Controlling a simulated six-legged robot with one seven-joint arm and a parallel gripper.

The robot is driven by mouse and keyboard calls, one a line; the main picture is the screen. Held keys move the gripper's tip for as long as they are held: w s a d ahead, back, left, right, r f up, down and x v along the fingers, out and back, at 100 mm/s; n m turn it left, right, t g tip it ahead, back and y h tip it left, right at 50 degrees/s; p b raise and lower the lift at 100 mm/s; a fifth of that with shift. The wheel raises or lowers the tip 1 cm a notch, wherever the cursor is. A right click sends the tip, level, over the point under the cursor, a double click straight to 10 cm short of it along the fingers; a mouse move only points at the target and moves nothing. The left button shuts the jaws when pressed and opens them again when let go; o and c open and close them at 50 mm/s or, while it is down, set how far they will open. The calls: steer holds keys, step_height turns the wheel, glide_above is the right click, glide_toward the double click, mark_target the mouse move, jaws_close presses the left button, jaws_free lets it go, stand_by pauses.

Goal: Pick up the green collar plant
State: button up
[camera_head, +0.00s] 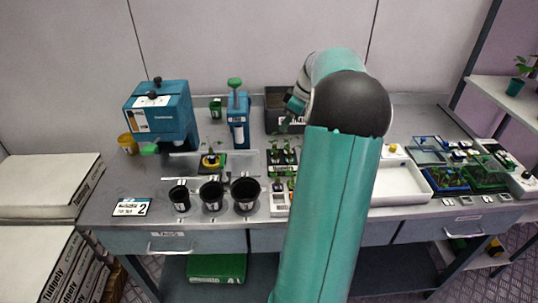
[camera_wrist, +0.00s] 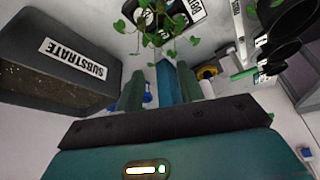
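A leafy green plant (camera_wrist: 155,25) shows at the top of the wrist view, just beyond my fingertips. Its stem base and collar are not clear there, so I cannot tell the collar's colour. In the head view, small plants (camera_head: 282,156) stand in a dark labelled tray at the bench's middle. In the head view my gripper (camera_head: 294,103) is partly hidden near the dark bin, above the tray.
The substrate bin (camera_wrist: 60,58) is close on the left in the wrist view. Three black pots (camera_head: 211,196) line the bench front. A white tray (camera_head: 398,183) lies right of my arm.

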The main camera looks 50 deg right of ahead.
steer(key=x, duration=0.5)
steer(key=shift+f, duration=0.4)
steer(key=x, duration=0.5)
steer(key=shift+d, duration=0.1)
jaws_close()
